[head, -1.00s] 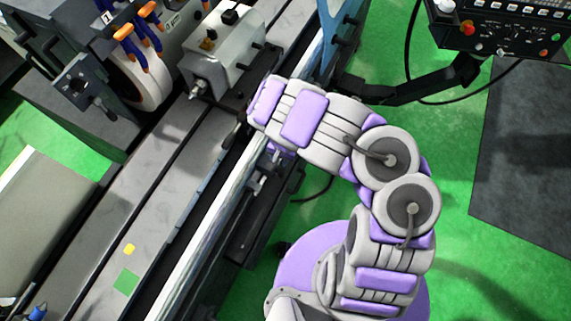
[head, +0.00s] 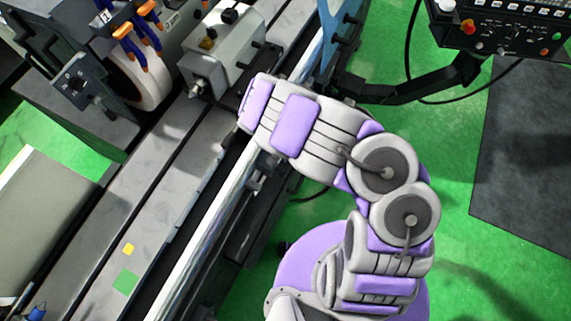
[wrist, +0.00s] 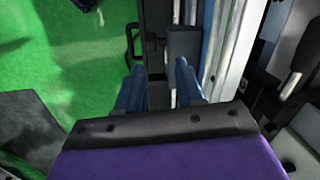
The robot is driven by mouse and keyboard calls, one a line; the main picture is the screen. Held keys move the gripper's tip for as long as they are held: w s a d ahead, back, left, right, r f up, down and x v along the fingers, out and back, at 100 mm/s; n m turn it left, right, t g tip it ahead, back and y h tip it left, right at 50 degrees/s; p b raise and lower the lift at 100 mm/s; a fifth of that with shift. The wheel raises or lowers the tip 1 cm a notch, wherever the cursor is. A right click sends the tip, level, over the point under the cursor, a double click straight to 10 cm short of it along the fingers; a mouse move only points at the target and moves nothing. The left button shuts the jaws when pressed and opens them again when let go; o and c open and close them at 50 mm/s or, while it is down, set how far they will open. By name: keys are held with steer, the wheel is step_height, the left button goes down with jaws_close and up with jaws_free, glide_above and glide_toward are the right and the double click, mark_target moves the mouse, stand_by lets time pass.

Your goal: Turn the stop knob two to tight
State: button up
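In the wrist view my gripper (wrist: 158,84) shows two blue-grey fingers set apart, with nothing visibly clamped between them. A dark grey block (wrist: 184,43) on the machine's side lies just beyond the right finger. I cannot tell whether it carries stop knob two. In the head view my arm's end hangs over the machine's front rail (head: 215,228) and hides my fingertips. A small metal fitting (head: 262,168) shows beside the rail, just below my arm; I cannot tell whether it is a stop.
A grey headstock-like unit (head: 222,52) and a grinding wheel (head: 150,82) with orange-tipped nozzles stand at upper left. A control panel (head: 500,25) on a black arm is at upper right. A black handle (wrist: 132,45) stands left of the block.

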step_height(320, 180, up, 14)
steer(key=d+b, duration=0.1)
steer(key=b, duration=0.1)
steer(key=shift+w+d+b, duration=0.2)
steer(key=shift+d+b, duration=0.1)
steer(key=shift+d, duration=0.1)
steer(key=shift+f, duration=0.15)
